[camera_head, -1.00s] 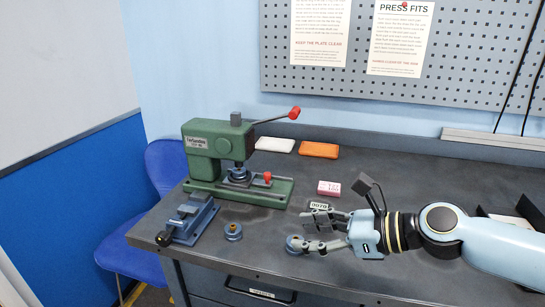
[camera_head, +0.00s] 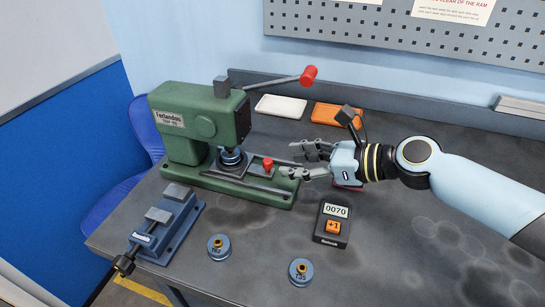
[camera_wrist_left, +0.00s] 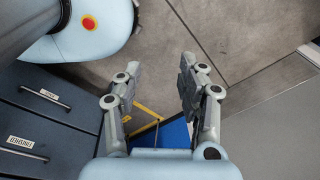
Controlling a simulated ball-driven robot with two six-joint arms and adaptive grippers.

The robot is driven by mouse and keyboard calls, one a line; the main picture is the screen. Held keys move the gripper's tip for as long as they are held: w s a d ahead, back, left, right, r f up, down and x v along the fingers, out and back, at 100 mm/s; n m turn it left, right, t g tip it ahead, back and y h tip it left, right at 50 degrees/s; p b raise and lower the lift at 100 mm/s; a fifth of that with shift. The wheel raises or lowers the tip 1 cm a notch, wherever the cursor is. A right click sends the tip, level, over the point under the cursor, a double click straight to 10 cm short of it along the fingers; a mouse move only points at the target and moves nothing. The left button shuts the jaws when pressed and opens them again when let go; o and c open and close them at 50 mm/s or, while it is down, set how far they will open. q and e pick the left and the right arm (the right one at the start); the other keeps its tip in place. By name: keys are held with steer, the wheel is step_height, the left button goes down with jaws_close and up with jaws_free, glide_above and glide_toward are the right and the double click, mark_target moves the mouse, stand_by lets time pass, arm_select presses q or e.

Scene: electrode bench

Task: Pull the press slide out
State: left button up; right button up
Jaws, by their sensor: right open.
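The green press (camera_head: 205,122) stands at the back left of the bench, with a red-tipped lever at its top right. Its grey slide (camera_head: 243,186) lies on the green base, and a red knob (camera_head: 267,163) stands upright on the slide. My right gripper (camera_head: 294,162) is open and empty, its fingertips just right of the red knob with a small apparent gap. I cannot tell whether they touch the base's right end. My left gripper (camera_wrist_left: 158,72) is open and empty over the floor in the left wrist view.
A small vise (camera_head: 168,225) sits front left. Two blue round parts (camera_head: 218,246) (camera_head: 300,271) and a dark readout box (camera_head: 332,223) lie in front.

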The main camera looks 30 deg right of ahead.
mark_target(271, 161)
steer(key=x, duration=0.5)
steer(key=shift+w, duration=0.1)
steer(key=shift+w+a+f, duration=0.25)
steer(key=shift+w+a, duration=0.05)
steer(key=shift+w, duration=0.15)
arm_select(q)
steer(key=shift+w, duration=0.75)
steer(key=shift+d, duration=0.1)
arm_select(e)
steer(key=shift+c, duration=0.8)
arm_select(q)
steer(key=shift+s, duration=0.25)
arm_select(e)
jaws_close()
